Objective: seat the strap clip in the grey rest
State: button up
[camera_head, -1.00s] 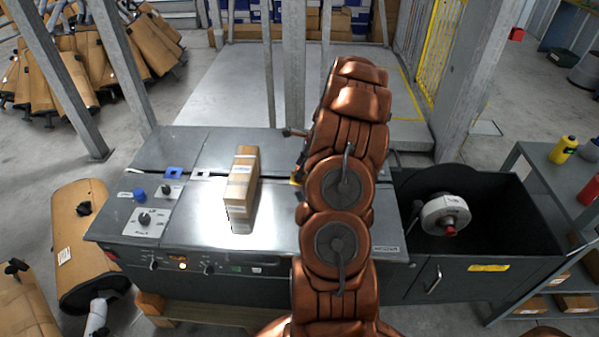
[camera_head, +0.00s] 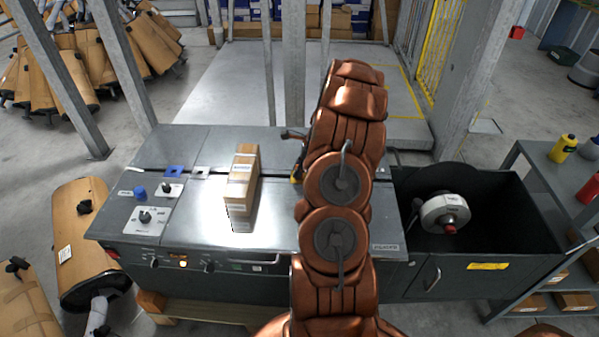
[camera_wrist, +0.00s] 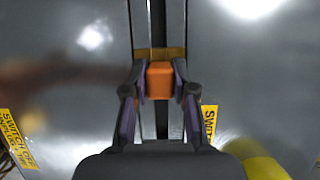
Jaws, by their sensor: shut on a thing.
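In the wrist view my gripper (camera_wrist: 160,80) is shut on an orange block, which I take to be the strap clip (camera_wrist: 160,74). The clip sits between the two fingertips, above a shiny grey top with a dark slot running through it. A brownish-yellow band shows just beyond the clip; I cannot tell whether it touches it. In the head view my arm hides the clip and most of the gripper. A small grey square piece, seemingly the grey rest (camera_head: 201,172), lies on the bench top, left of the arm. The clip is apart from it.
A blue square piece (camera_head: 174,171) lies left of the grey one. A taped carton (camera_head: 242,187) stands on the bench (camera_head: 225,143) between the control knobs and my arm. A dark bin with a white-faced reel (camera_head: 445,213) is at the right. The bench top's back left is clear.

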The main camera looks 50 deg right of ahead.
grip_shut()
jog(key=shift+r+b, duration=0.3)
jog(key=shift+r, duration=0.6)
jog(key=shift+s+a+r, duration=0.1)
jog(key=shift+a+r, duration=0.1)
jog(key=shift+r, duration=0.25)
jog(key=shift+s+a+r, duration=0.1)
jog(key=shift+a+r, duration=0.1)
jog(key=shift+r, duration=0.25)
jog(key=s+a+b, duration=0.1)
jog(key=s+a, duration=0.1)
jog(key=a, duration=0.2)
jog(key=s+a+r+b, duration=0.1)
jog(key=a, duration=0.4)
jog(key=s+a+b, duration=0.1)
jog(key=s+a, duration=0.1)
jog(key=a, duration=0.3)
jog(key=shift+s+r, duration=0.2)
jog(key=shift+s, duration=0.1)
